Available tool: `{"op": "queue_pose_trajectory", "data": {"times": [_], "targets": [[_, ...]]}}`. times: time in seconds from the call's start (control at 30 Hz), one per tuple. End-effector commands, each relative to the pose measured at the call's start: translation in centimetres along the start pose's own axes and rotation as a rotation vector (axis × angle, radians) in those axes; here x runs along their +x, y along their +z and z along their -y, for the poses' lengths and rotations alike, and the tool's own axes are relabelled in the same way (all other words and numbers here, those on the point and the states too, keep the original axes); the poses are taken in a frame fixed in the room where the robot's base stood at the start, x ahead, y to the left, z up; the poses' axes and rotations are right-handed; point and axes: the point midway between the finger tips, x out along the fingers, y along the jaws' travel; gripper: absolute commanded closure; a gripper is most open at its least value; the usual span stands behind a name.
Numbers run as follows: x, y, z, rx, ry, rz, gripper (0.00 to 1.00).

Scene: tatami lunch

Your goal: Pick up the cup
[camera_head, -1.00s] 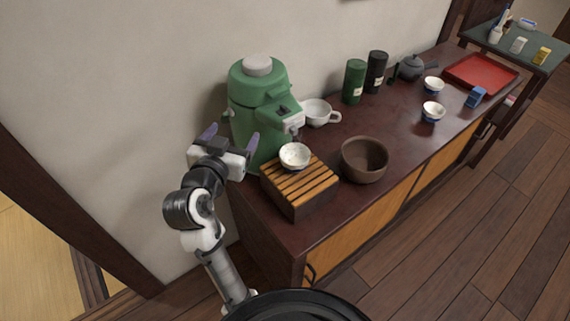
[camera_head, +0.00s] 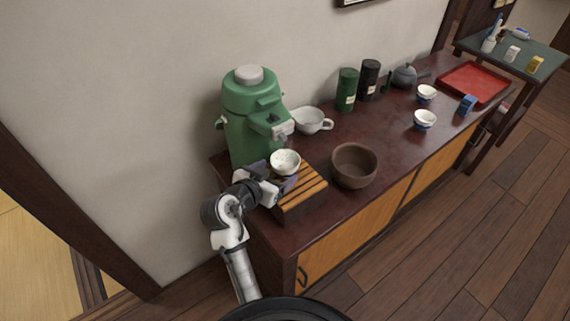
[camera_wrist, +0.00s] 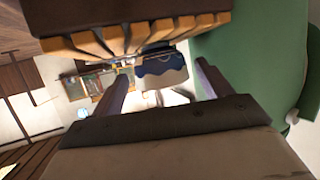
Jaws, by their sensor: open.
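A small white speckled cup (camera_head: 285,158) sits upright on the slatted wooden stand (camera_head: 312,192), by the spout of the green dispenser (camera_head: 252,125). My gripper (camera_head: 274,175) is open at the near left of the cup, with its fingers low at the cup's sides. In the wrist view a blue-and-pale rounded shape, apparently the cup (camera_wrist: 160,66), lies ahead between the two open fingers (camera_wrist: 163,82). The stand's slats (camera_wrist: 140,35) fill the top there, and the dispenser (camera_wrist: 240,55) is at the right. I cannot tell whether the fingers touch the cup.
A brown bowl (camera_head: 354,168) stands right of the stand. A white handled cup (camera_head: 310,121) is behind. Two canisters (camera_head: 347,92), a dark teapot (camera_head: 404,76), two small cups (camera_head: 425,120) and a red tray (camera_head: 474,83) stand farther along the cabinet.

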Motion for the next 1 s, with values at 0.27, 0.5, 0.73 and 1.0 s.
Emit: {"op": "queue_pose_trajectory", "data": {"times": [0.27,0.5,0.73,1.0], "targets": [[2.5,-0.3,-0.2,-0.001,0.003,0.002,0.22],[5.6,-0.1,-0.2,0.001,0.001,0.000,0.22],[5.9,0.1,-0.2,0.001,-0.001,0.000,0.22],[5.8,0.1,-0.2,0.001,-0.001,0.000,0.54]]}}
